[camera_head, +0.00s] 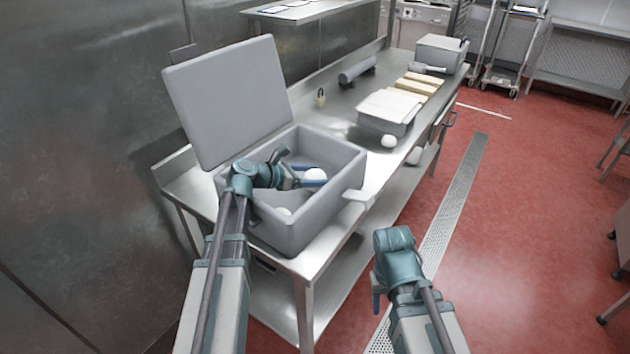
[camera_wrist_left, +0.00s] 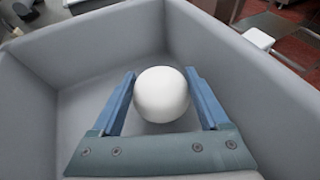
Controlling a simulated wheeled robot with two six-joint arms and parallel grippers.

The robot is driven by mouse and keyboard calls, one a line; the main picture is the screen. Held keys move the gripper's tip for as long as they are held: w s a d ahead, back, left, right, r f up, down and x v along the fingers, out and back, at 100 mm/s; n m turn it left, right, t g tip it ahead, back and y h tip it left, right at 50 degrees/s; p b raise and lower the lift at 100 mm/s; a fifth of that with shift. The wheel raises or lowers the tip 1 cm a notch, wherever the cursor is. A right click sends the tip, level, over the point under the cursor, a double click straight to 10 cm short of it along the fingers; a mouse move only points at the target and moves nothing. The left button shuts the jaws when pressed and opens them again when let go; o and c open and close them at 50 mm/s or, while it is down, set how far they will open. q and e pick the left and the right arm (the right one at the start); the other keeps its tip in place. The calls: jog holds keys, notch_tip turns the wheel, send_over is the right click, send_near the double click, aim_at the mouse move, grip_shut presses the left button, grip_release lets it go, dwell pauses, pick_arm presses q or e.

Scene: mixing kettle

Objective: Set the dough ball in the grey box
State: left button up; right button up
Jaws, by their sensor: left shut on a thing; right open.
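A white dough ball (camera_head: 315,175) is between the fingers of my left gripper (camera_head: 300,182), which is shut on it over the inside of the open grey box (camera_head: 340,160). In the left wrist view the ball (camera_wrist_left: 162,94) sits between the two blue fingers, with the box walls (camera_wrist_left: 240,70) around it. Another white ball (camera_head: 283,211) lies inside the box near its front left. My right gripper (camera_head: 376,290) is off to the right of the table, low and away from the box. Its fingers are mostly hidden in the head view.
The box's lid (camera_head: 228,98) stands raised at the left. Another white ball (camera_head: 388,141) rests on the steel table beside a grey tray (camera_head: 385,122) with pale contents. A grey cylinder (camera_head: 357,70) lies farther back.

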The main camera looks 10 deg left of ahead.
pick_arm(q)
jog(key=shift+r, duration=0.1)
jog(key=shift+f+b, duration=0.4)
jog(key=shift+f, duration=0.1)
jog(key=shift+s, duration=0.1)
jog(key=shift+d, duration=0.1)
jog(key=o, duration=1.4)
jog(key=shift+s+f+b, duration=0.1)
jog(key=shift+s+b, duration=0.05)
jog(key=shift+b, duration=0.15)
